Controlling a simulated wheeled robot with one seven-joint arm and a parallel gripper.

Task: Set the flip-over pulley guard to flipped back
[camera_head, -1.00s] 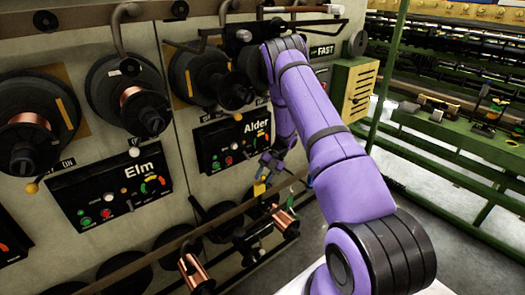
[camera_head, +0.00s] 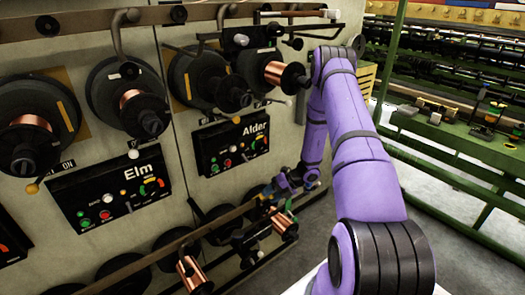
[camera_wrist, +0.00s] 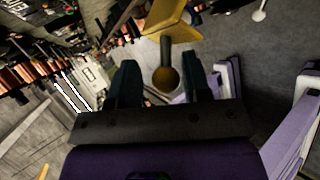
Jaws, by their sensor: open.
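In the wrist view a yellow plate (camera_wrist: 182,22), which looks like the pulley guard, is at the top. A dark stem with a round brownish knob (camera_wrist: 165,78) extends from it. My gripper (camera_wrist: 160,84) is open, with one dark finger on each side of the knob. I cannot tell whether either finger touches it. In the head view my gripper (camera_head: 271,198) is low in front of the machine, below the Alder panel (camera_head: 230,142). The guard is mostly hidden there by the gripper, and its position is hard to read.
A long rail (camera_head: 165,247) with copper bobbins (camera_head: 193,272) runs beside my gripper. Large spools (camera_head: 130,97) and the Elm panel (camera_head: 112,187) are on the machine face to the left. A green frame (camera_head: 470,150) stands at the right, with open grey floor between.

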